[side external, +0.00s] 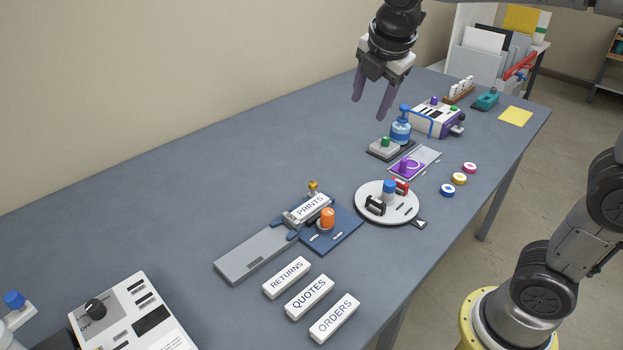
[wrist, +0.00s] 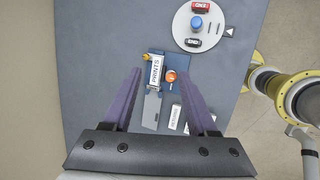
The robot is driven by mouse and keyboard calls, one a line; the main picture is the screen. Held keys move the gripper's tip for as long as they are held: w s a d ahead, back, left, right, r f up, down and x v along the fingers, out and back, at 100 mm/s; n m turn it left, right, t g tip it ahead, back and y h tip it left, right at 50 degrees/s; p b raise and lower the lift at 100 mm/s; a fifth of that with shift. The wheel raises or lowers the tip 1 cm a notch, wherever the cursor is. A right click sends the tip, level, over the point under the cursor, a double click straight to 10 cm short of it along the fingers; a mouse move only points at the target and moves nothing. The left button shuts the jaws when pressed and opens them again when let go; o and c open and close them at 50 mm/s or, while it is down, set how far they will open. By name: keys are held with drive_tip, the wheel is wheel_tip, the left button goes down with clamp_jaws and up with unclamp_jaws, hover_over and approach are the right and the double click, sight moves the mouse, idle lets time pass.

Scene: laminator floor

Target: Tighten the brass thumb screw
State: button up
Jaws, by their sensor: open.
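The brass thumb screw (side external: 313,186) is a small yellow knob at the back end of the white PRINTS block (side external: 308,207). In the wrist view the screw (wrist: 145,57) shows as a small yellow spot at the upper left of the PRINTS block (wrist: 156,70). Its threads and seating are too small to make out. My gripper (side external: 371,106) is open and empty, high above the far part of the table and well apart from the screw. In the wrist view its two purple fingers (wrist: 160,75) point toward the area around the PRINTS block.
A blue plate (side external: 345,237) with an orange knob (side external: 327,217) and a grey rail (side external: 250,256) adjoin the PRINTS block. A white turntable (side external: 402,212) stands to the right. RETURNS, QUOTES (side external: 309,297) and ORDERS blocks lie in front. The table's back left is clear.

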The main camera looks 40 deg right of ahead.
drive_tip(key=w+a+f+n+g, duration=0.1)
drive_tip(key=w+a+f+n, duration=0.2)
drive_tip(key=w+f, duration=0.5)
drive_tip(key=n+g+h, duration=0.1)
approach(313, 183)
drive_tip(key=x, duration=0.7)
drive_tip(key=shift+f, duration=0.4)
clamp_jaws()
